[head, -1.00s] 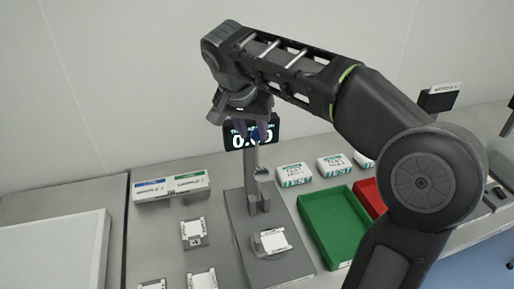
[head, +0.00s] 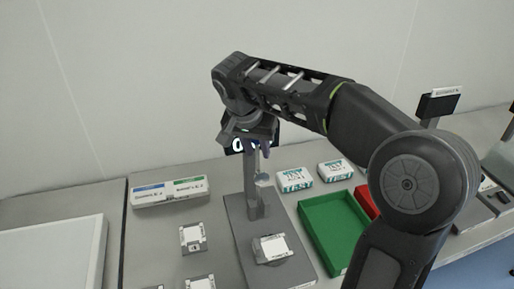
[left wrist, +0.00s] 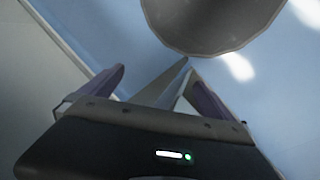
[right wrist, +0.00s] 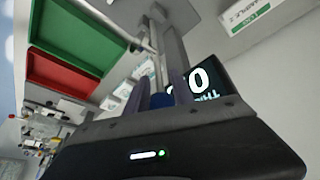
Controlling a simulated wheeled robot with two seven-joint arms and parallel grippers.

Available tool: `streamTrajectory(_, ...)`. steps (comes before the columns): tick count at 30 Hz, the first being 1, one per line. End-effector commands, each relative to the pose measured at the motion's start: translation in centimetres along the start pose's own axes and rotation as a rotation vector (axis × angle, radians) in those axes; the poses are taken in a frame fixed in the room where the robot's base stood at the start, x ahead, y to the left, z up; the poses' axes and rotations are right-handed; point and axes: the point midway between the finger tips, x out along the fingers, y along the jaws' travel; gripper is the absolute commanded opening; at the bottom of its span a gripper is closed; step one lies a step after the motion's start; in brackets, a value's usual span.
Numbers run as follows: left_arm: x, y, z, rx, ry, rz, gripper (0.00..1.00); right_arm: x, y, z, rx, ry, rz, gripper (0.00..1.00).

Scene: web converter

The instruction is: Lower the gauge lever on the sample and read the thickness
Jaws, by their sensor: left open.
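The thickness gauge has a grey base (head: 241,222), an upright post and a dark display (head: 233,145) with lit digits. My right gripper (head: 262,146) is at the top of the post, in front of the display, and hides most of the reading. In the right wrist view a blue part (right wrist: 161,100) shows between or behind its fingers (right wrist: 163,92); I cannot tell whether they grip it. The gauge lever is not clearly visible. A white sample (head: 272,247) lies on the gauge base. My left gripper (left wrist: 155,85) is open and empty, away from the gauge.
A green tray (head: 335,256) and a red tray (head: 366,203) stand right of the gauge. White boxes (head: 294,181) stand behind them. A labelled box (head: 170,192) and several sample pieces (head: 192,238) lie to the left. A white panel (head: 50,255) is at far left.

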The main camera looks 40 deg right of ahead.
Motion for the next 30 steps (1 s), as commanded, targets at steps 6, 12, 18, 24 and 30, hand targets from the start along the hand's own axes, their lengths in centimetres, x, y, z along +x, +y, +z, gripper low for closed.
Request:
streamTrajectory(6,0.00,0.00,0.00,0.000,0.000,0.000,1.00,-0.03,0.01,-0.02,0.000,0.000,0.000,0.00)
streamTrajectory(12,0.00,0.01,0.00,0.000,0.000,0.000,1.00,-0.04,0.01,-0.02,0.000,0.001,0.000,0.00)
streamTrajectory(18,0.00,0.00,0.00,0.000,0.000,0.000,1.00,-0.04,0.00,-0.03,0.000,0.001,0.000,0.00)
streamTrajectory(24,-0.01,0.01,-0.01,0.000,0.000,0.000,1.00,-0.05,0.00,-0.03,0.000,0.001,-0.001,0.00)
streamTrajectory(30,-0.01,0.00,-0.01,0.000,0.000,0.000,1.00,-0.06,0.00,-0.04,0.000,0.001,-0.001,0.00)
